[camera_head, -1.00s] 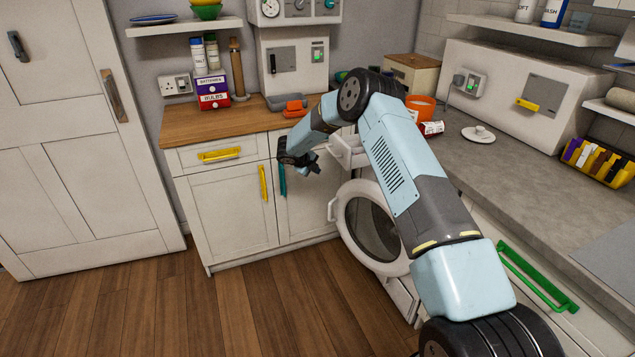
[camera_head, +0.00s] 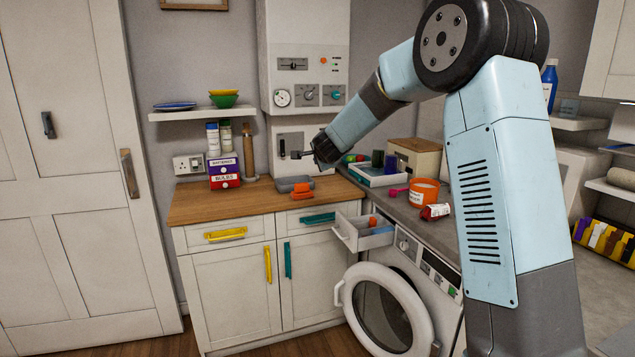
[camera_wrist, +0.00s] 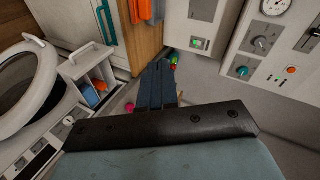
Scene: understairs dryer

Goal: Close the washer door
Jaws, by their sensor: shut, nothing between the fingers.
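The washer door (camera_head: 354,289) is a round white ring with dark glass and a handle at its left. It stands open, swung out from the front of the washer (camera_head: 446,300). The door also shows at the left edge of the wrist view (camera_wrist: 50,82). My gripper (camera_head: 297,155) is shut and empty, raised above the wooden worktop near the wall switch panel, well above the door and not touching it. Its dark fingers also show in the wrist view (camera_wrist: 158,68). My arm hides part of the washer's right side.
The washer's detergent drawer (camera_head: 376,240) is pulled out above the door. An orange tub (camera_head: 424,192) and a tipped jar (camera_head: 435,212) stand on the grey counter. Cabinets with yellow (camera_head: 226,235) and teal (camera_head: 318,219) handles stand left. Wooden floor (camera_head: 150,347) shows at lower left.

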